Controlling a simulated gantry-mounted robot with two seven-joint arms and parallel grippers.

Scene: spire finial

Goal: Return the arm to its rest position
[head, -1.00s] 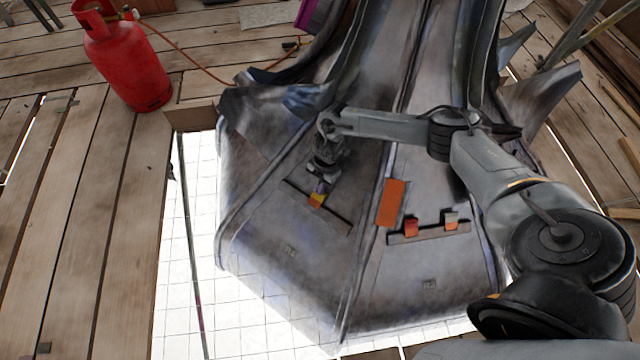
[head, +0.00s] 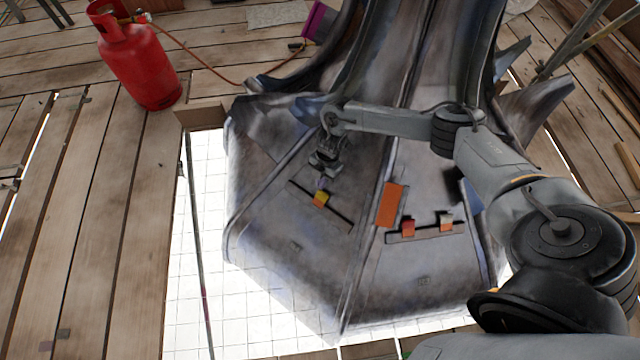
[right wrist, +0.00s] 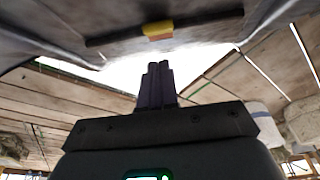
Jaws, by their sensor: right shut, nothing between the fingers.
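My right arm (head: 490,165) comes in from the right and reaches across the grey metal spire (head: 290,270). My right gripper (head: 322,182) is just above a yellow-and-orange block (head: 321,200) that sits on a dark ledge on the spire's left face. In the right wrist view the gripper's fingers (right wrist: 156,75) are together with nothing between them, and the yellow block (right wrist: 157,31) shows apart from them, ahead on the dark ledge. My left gripper is not in view.
An orange plate (head: 391,204) lies near the spire's middle ridge. A second ledge (head: 427,233) carries two small orange-and-grey blocks. A red gas cylinder (head: 140,60) with a hose stands at the upper left. Wooden planks surround a bright opening beneath the spire.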

